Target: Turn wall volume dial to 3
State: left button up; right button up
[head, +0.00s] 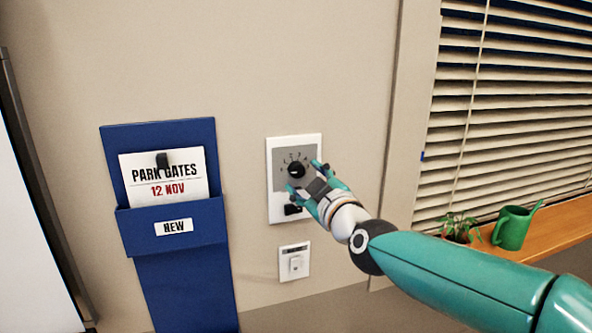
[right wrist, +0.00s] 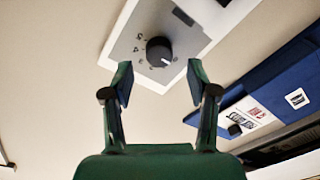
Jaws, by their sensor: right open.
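The wall volume dial (head: 296,170) is a round black knob on a grey scale with marks, set in a white wall plate (head: 273,204). In the right wrist view the dial (right wrist: 159,51) has a pale pointer line and sits ahead of the fingertips, with small numerals on one side. My right gripper (head: 306,178) is at the plate, partly in front of its lower right. In the right wrist view the right gripper (right wrist: 160,82) is open, its two fingers apart and nothing between them. Which numeral the pointer meets is too small to tell. My left gripper is not in view.
A blue wall holder (head: 180,280) with a card (head: 165,178) hangs left of the plate. A small white switch (head: 294,262) is below it. Window blinds (head: 510,110), a sill (head: 560,232), a plant (head: 460,226) and a green watering can (head: 513,228) are at right.

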aim_at(298, 172)
jog(key=shift+p+x, duration=0.3)
jog(key=shift+x, duration=1.4)
